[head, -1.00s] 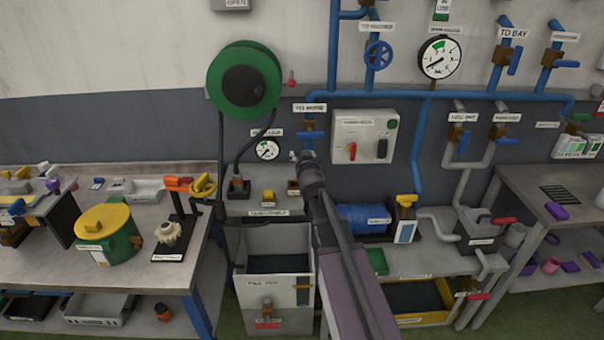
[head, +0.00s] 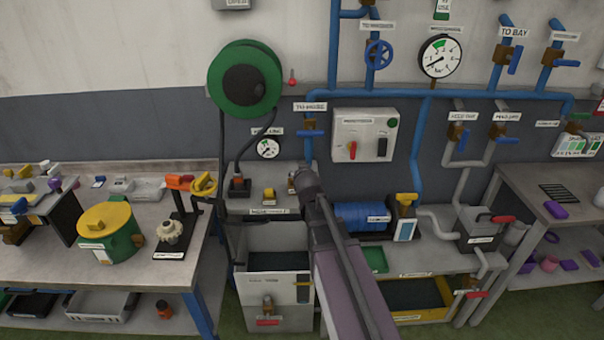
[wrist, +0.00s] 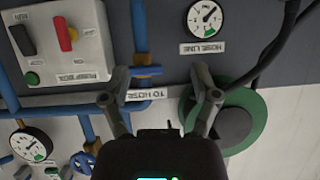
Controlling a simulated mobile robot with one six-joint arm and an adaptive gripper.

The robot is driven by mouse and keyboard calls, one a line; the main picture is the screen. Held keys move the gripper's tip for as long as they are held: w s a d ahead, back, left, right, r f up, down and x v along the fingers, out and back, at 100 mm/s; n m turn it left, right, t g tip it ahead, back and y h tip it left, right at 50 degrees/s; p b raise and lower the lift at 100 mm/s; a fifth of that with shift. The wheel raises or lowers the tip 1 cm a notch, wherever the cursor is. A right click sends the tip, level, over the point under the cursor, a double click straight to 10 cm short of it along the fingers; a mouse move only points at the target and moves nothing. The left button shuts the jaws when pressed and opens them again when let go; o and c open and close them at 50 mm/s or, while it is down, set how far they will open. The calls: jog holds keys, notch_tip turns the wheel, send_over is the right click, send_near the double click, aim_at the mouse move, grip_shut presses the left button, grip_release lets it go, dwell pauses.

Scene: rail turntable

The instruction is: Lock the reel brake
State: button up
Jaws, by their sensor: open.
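The green hose reel (head: 222,94) with its black hub is mounted on the wall, upper left of centre in the head view. A small red-knobbed lever (head: 291,77), which looks like the reel brake, sits just right of the reel's rim. In the wrist view the scene is upside down and the reel (wrist: 252,104) is at lower right, partly behind my right finger. I cannot make out the red lever there. My gripper (wrist: 163,97) is open with nothing between its fingers. In the head view its fingers are hidden beyond my arm's end, below the reel.
The blue hose valve (head: 312,133) and the grey switch box (head: 366,134) are right of the reel. A small gauge (head: 267,148) and black hose hang below it. Blue pipes cross the wall. A bench (head: 150,275) with a green pot (head: 124,246) stands at left.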

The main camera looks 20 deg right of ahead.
jog(key=shift+d+r, duration=0.1)
jog(key=c, duration=0.8)
jog(key=shift+w+r+n+h, duration=0.1)
jog(key=shift+n+h, duration=0.2)
jog(key=shift+n, duration=0.1)
grip_shut()
jog(key=w+a+r+n+t+h+p, duration=0.1)
jog(key=r+n, duration=0.6)
jog(key=n, duration=0.9)
jog(key=w+a+r+n+t+h+p, duration=0.1)
jog(key=w+r+n+t+p, duration=0.3)
jog(key=n, duration=1.3)
jog(key=shift+w+r+t+h, duration=0.3)
jog(key=shift+w+r+t, duration=0.25)
jog(key=shift+r, duration=1.65)
